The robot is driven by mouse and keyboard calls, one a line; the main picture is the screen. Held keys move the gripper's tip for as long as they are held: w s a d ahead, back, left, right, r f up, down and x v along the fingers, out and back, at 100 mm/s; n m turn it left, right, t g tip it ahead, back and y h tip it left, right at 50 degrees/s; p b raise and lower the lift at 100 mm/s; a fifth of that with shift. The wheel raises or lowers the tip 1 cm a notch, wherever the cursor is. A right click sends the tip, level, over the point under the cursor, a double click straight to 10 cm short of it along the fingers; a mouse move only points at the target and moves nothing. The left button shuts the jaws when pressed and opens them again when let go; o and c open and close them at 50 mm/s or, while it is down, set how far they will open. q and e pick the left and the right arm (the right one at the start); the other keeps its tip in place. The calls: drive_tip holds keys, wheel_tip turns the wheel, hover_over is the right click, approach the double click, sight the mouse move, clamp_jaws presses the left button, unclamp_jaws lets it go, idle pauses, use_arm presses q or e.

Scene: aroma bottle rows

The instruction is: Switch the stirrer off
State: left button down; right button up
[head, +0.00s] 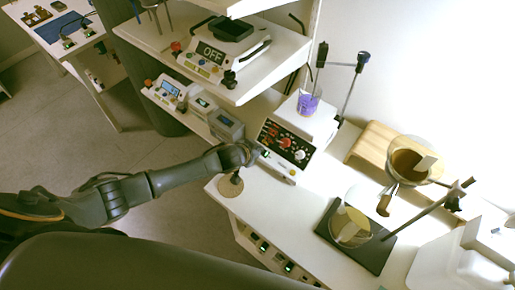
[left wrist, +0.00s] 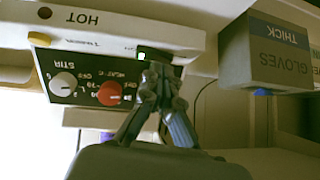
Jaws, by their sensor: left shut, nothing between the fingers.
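The stirrer (head: 313,122) is a white hot-plate unit on the white bench, with a black front panel (head: 287,143) and a beaker of purple liquid (head: 308,103) on top. My left gripper (head: 254,154) is shut and empty at the panel's left end. In the left wrist view its fingertips (left wrist: 157,68) are right beside the green switch and partly cover that area; contact cannot be told. My right gripper is out of view.
A shelf with a device reading OFF (head: 211,53) stands up and left of the stirrer. A grey box marked GLOVES (left wrist: 270,55) is close to the gripper. Glassware on a stand (head: 408,165) is to the right.

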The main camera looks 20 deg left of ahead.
use_arm(q)
drive_tip(key=shift+f, duration=0.25)
drive_tip(key=shift+a+f, duration=0.1)
drive_tip(key=shift+f, duration=0.15)
drive_tip(key=shift+r, duration=0.1)
drive_tip(key=shift+s+d+r, duration=0.1)
drive_tip(key=shift+s+d, duration=0.2)
drive_tip(key=shift+d, duration=0.5)
drive_tip(key=shift+w+r+p, duration=0.1)
drive_tip(key=shift+p, duration=0.2)
